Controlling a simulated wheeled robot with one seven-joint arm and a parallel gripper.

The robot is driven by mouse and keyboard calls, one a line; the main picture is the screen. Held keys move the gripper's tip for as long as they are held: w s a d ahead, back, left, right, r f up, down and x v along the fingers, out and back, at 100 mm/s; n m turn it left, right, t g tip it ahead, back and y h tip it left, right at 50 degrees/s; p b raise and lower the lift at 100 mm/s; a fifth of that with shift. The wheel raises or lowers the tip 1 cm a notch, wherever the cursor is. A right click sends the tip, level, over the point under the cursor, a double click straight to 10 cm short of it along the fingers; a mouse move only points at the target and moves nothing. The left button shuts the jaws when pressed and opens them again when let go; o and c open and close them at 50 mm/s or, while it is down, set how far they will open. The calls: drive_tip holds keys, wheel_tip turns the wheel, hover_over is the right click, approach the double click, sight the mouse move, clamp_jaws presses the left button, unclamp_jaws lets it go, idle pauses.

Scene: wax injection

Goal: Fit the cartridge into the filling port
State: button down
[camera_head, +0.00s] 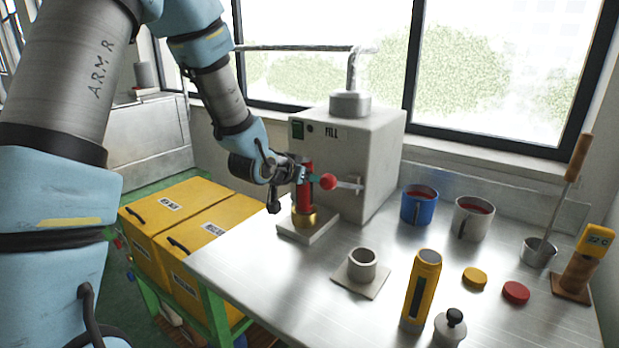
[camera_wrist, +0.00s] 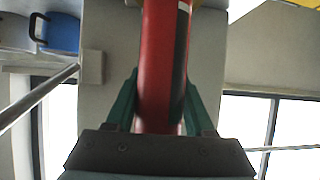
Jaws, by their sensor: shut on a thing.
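The red cartridge (camera_head: 305,198) stands upright at the front of the grey FILL machine (camera_head: 346,142). Its lower end meets the brass filling port (camera_head: 304,218) on the machine's pale base plate; I cannot tell whether it sits inside the port or just above it. My gripper (camera_head: 303,174) reaches in from the left and is shut around the cartridge's upper part. In the wrist view the cartridge (camera_wrist: 160,60), red with a dark stripe, lies between the green fingers of my gripper (camera_wrist: 163,100). The port is not visible there.
A red-knobbed lever (camera_head: 328,181) sticks out close right of the cartridge. A grey ring holder (camera_head: 362,265), yellow canister (camera_head: 422,285), blue mug (camera_head: 417,208) and grey mug (camera_head: 470,222) stand to the right on the metal table (camera_head: 270,270). Yellow boxes (camera_head: 180,215) stand left.

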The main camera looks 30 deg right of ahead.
drive_tip(key=shift+f+b, duration=0.35)
drive_tip(key=shift+f, duration=0.1)
drive_tip(key=shift+c, duration=0.9)
unclamp_jaws()
drive_tip(key=shift+a, duration=0.1)
drive_tip(key=b+v, duration=0.1)
drive_tip(key=v, duration=0.9)
drive_tip(key=shift+s+a+r, duration=0.15)
drive_tip(key=shift+s+a, duration=0.1)
